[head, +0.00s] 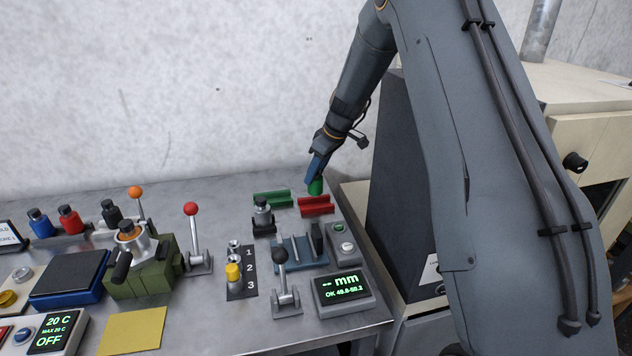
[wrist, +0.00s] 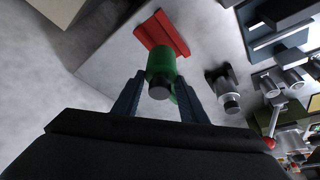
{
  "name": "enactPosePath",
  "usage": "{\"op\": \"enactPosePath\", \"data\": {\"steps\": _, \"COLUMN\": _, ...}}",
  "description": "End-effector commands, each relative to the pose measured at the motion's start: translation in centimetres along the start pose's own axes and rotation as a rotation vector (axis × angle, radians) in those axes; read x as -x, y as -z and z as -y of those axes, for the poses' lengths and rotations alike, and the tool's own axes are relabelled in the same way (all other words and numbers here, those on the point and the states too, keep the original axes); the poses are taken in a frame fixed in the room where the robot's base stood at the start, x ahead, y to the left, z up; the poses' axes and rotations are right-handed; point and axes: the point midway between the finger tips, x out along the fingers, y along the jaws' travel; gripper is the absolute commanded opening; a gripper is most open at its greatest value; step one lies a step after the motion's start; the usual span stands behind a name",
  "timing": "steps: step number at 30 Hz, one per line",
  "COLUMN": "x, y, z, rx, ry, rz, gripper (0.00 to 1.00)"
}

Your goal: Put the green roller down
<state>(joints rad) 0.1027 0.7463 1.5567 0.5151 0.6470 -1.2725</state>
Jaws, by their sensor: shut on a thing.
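My gripper (head: 319,170) is shut on the green roller (head: 316,187), near the back right of the metal table. In the wrist view the green roller (wrist: 161,68) sits between the two fingers (wrist: 158,88), its dark end facing the camera. A red cradle (head: 316,206) is just below the roller in the head view; in the wrist view the red cradle (wrist: 165,36) shows beyond it, partly covered. A green cradle (head: 271,199) stands to the left and looks empty. I cannot tell whether the roller touches anything below.
A black-topped metal cylinder (head: 262,213) stands in front of the green cradle. A blue fixture (head: 298,250), a grey button box (head: 342,243) and a mm display (head: 343,289) are nearer. The wall is behind; the table's right edge is close.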

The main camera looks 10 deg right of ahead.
Motion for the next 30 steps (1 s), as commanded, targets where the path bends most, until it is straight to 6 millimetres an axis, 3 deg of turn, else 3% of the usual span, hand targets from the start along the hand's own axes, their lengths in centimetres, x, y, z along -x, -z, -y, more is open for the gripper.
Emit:
{"op": "enactPosePath", "data": {"steps": 8, "x": -3.1, "y": -1.4, "z": 0.0, "rx": -0.001, "ry": 0.0, "rz": 0.001, "gripper": 0.05}}
{"op": "enactPosePath", "data": {"steps": 20, "x": -3.7, "y": -1.6, "z": -0.1, "rx": -0.001, "ry": -0.001, "rz": 0.0, "gripper": 0.05}}
{"op": "enactPosePath", "data": {"steps": 21, "x": -3.6, "y": -1.6, "z": 0.0, "rx": -0.001, "ry": 0.0, "rz": 0.001, "gripper": 0.45}}
{"op": "enactPosePath", "data": {"steps": 24, "x": -3.6, "y": -1.6, "z": 0.0, "rx": -0.001, "ry": 0.0, "rz": 0.001, "gripper": 0.57}}
{"op": "enactPosePath", "data": {"steps": 30, "x": -3.6, "y": -1.6, "z": 0.0, "rx": -0.001, "ry": 0.0, "rz": 0.001, "gripper": 0.57}}
